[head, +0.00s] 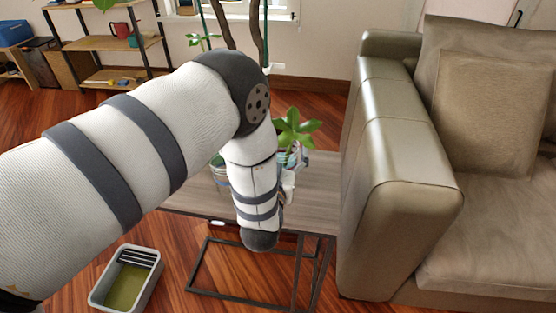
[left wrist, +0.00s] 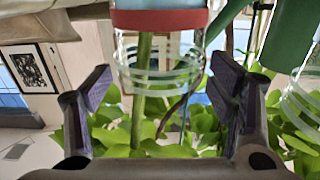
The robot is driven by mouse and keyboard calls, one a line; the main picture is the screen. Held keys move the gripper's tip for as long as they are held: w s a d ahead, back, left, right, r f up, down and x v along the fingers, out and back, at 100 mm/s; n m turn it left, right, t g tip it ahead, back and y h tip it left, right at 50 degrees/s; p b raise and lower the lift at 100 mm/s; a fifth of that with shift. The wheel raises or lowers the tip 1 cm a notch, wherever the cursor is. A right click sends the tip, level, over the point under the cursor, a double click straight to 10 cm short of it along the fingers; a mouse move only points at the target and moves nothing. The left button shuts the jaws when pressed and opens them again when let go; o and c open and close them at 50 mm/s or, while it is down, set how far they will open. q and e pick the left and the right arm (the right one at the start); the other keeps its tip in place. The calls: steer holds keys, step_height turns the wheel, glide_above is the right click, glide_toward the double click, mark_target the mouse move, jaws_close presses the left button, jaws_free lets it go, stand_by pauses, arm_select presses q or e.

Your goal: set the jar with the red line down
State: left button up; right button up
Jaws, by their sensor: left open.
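The jar with the red line (left wrist: 160,19) fills the top middle of the left wrist view; it is clear glass with a red band and pale stripes. My left gripper (left wrist: 162,78) is open, with one dark finger on each side of the jar; I cannot tell whether either touches it. In the head view my left arm reaches over the small wooden table (head: 318,192) and hides most of the gripper. A glass jar (head: 219,179) shows left of my arm on the table; its band is too small to tell. My right gripper is not in view.
A leafy plant (head: 296,130) stands in a container on the table. Another striped glass jar (left wrist: 303,88) is at the right of the wrist view. A sofa (head: 400,185) borders the table's right side. A grey bin (head: 150,289) stands on the floor at front left.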

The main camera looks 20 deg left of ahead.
arm_select(q)
steer(key=v, duration=1)
steer(key=s+a+f+m+g+h, duration=0.25)
steer(key=s+f+g, duration=0.95)
steer(key=s+f, duration=0.8)
steer(key=s+r+g+h, duration=0.25)
steer(key=s+g, duration=0.65)
steer(key=s, duration=1.4)
steer(key=shift+t+y, duration=0.3)
steer(key=shift+t, duration=0.4)
steer(key=w+r+p, duration=0.1)
steer(key=w, duration=0.1)
steer(key=w+a+r+p, duration=0.1)
steer(key=r+p, duration=0.1)
steer(key=shift+w+r, duration=0.2)
steer(key=shift+w, duration=0.2)
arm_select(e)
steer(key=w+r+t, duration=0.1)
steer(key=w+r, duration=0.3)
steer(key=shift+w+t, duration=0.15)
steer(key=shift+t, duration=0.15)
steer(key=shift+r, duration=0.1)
